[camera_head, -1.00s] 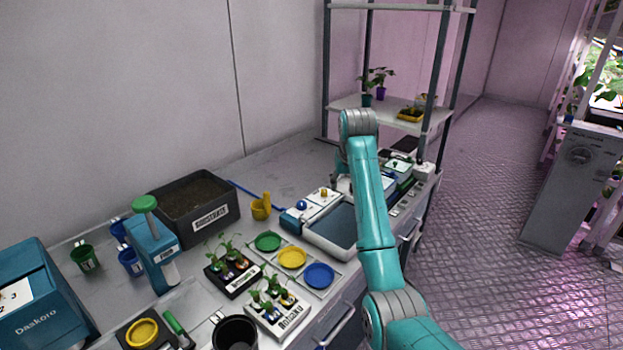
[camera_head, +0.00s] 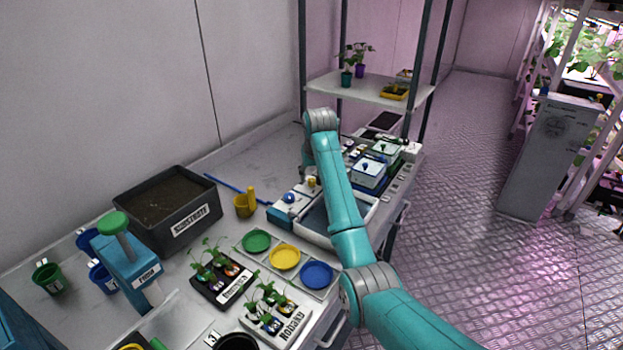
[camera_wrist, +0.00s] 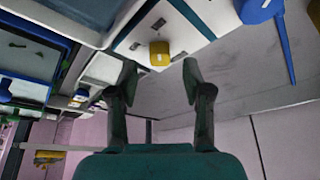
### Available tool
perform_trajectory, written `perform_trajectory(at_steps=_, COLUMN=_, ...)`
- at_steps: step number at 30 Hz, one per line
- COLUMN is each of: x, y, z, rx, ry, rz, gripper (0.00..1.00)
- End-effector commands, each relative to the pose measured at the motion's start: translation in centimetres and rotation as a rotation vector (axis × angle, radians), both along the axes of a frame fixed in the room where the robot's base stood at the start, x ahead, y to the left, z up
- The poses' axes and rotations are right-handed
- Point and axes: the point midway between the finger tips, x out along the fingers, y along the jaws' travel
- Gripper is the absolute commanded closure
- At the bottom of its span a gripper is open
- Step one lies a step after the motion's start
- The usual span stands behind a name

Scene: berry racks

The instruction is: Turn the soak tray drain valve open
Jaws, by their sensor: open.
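The soak tray (camera_head: 300,238) is a shallow grey tray with a pale rim, partly hidden behind my arm in the head view. A white panel beside it carries a yellow knob (camera_head: 312,182) and a blue knob (camera_head: 289,197). In the wrist view the yellow knob (camera_wrist: 159,53) stands on the white panel (camera_wrist: 190,25), just beyond my open gripper (camera_wrist: 160,72) and between its fingertips in the picture. The fingers appear apart from it. The blue part (camera_wrist: 258,10) is at the upper right. I cannot tell which knob is the drain valve.
A blue rod (camera_head: 237,188) and a yellow cup (camera_head: 244,205) lie left of the panel. A dark substrate box (camera_head: 170,210) stands further left. Colored dishes (camera_head: 285,257) and seedling trays are in front. A shelf rack (camera_head: 360,85) stands behind.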

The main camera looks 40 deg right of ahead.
Motion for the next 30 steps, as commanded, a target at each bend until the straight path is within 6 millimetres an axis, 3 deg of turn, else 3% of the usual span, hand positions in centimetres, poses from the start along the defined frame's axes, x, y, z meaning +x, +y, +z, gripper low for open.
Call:
perform_trajectory(at_steps=6, x=0.8, y=-0.4, z=-2.1, rx=0.000, ry=0.001, rz=0.000, gripper=0.50)
perform_trajectory(at_steps=17, x=0.9, y=-0.4, z=-2.5, rx=0.000, ry=0.000, rz=0.000, gripper=0.50)
perform_trajectory(at_steps=24, x=0.9, y=-0.4, z=-2.5, rx=0.000, ry=0.000, rz=0.000, gripper=1.00)
perform_trajectory(at_steps=30, x=0.9, y=-0.4, z=-2.5, rx=0.000, ry=0.000, rz=0.004, gripper=1.00)
